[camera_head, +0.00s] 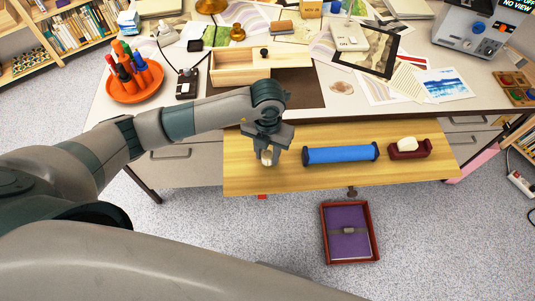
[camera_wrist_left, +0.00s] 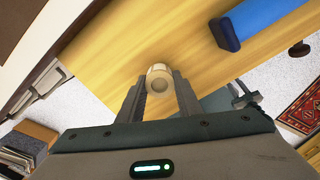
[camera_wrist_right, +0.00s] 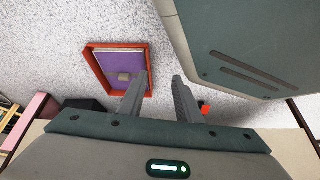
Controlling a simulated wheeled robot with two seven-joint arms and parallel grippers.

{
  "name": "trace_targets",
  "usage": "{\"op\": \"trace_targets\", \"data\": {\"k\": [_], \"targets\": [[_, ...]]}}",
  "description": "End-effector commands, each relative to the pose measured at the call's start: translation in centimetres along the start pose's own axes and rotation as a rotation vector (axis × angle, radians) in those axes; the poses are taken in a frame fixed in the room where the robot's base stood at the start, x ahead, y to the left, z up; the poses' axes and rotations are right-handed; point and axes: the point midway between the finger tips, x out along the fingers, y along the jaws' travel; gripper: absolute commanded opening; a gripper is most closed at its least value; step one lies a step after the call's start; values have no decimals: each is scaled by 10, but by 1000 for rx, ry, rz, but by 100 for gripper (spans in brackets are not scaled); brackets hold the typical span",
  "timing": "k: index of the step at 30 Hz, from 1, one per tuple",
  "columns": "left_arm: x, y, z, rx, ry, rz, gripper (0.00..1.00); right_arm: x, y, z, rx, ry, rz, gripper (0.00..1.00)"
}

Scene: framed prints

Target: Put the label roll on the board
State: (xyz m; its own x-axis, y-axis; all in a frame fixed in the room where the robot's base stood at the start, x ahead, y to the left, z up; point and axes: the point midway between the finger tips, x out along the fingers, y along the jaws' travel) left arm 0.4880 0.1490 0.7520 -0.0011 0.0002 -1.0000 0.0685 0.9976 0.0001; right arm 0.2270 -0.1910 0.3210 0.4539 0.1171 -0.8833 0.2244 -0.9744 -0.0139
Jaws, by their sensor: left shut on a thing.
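The label roll (camera_head: 266,158) is a small cream-white roll with a hole in its end. My left gripper (camera_head: 266,150) is shut on it, pointing down over the left part of the yellow wooden board (camera_head: 242,181). In the left wrist view the roll (camera_wrist_left: 159,77) sits between the two fingertips, with the board (camera_wrist_left: 120,45) behind it. I cannot tell whether the roll touches the board. My right gripper (camera_wrist_right: 160,82) is open and empty, over the floor in the right wrist view; it does not show in the head view.
A blue cylinder (camera_head: 340,154) with dark ends and a dark red tape dispenser (camera_head: 409,148) lie on the board, right of the roll. The cluttered desk (camera_head: 130,111) is behind. A red tray (camera_head: 374,231) with a purple book (camera_head: 348,241) is on the floor.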

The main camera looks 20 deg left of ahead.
Motion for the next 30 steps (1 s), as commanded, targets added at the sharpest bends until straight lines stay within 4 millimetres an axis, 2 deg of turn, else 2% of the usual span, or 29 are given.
{"op": "trace_targets", "data": {"k": [3,7,23,24,25,26,30], "targets": [[10,0,0,-1,0,1,10,-4,2,22,1,-48,2,31],[14,0,0,1,-1,-1,10,-5,3,35,0,-72,4,31],[16,0,0,0,-2,0,10,0,5,15,-1,-31,5,31],[16,0,0,0,-2,0,39,-1,5,12,-1,-26,5,31],[16,0,0,0,-2,0,46,-1,5,11,-1,-25,5,31],[16,0,0,0,-2,0,50,-1,5,11,-1,-24,5,31],[16,0,0,0,-2,0,50,-1,5,12,-1,-27,5,31]]}}
